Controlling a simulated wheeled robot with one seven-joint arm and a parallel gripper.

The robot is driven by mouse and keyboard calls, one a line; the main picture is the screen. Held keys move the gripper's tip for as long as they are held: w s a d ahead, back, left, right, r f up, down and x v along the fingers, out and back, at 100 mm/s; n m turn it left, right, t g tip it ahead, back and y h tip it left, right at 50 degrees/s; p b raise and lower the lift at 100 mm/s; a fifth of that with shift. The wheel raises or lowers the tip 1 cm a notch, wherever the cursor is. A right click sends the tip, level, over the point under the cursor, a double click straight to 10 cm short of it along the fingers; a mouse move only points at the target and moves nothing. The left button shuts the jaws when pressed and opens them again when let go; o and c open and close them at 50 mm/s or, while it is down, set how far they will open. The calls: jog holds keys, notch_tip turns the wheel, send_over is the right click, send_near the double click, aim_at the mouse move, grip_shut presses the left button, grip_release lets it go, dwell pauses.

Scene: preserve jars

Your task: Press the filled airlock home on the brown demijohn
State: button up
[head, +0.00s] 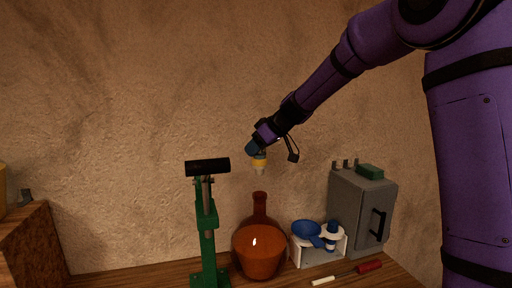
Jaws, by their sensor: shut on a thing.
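The brown demijohn (259,250) stands upright on the wooden bench, its narrow neck (260,205) pointing up. My gripper (262,150) is above the neck, shut on a small yellowish piece with a pale lower end, which looks like the airlock (260,164). The airlock hangs roughly upright, almost in line with the neck, with a visible gap between its lower end and the demijohn's mouth. Its upper part is hidden by my gripper. Whether there is liquid in it is too small to tell.
A green press stand with a black top bar (207,167) stands close left of the demijohn. To the right are a white stand (320,254) with a blue funnel-like item (307,231), and a grey cabinet (357,215). A red-handled tool (369,267) and a white stick (323,281) lie in front.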

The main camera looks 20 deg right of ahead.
aim_at(256, 164)
jog(key=shift+f, duration=2.7)
jog(key=shift+f, duration=1.8)
jog(key=o, duration=0.9)
jog(key=v, duration=1)
jog(key=shift+s+d+r, duration=0.2)
jog(key=shift+s+r, duration=0.05)
jog(key=shift+r, duration=0.05)
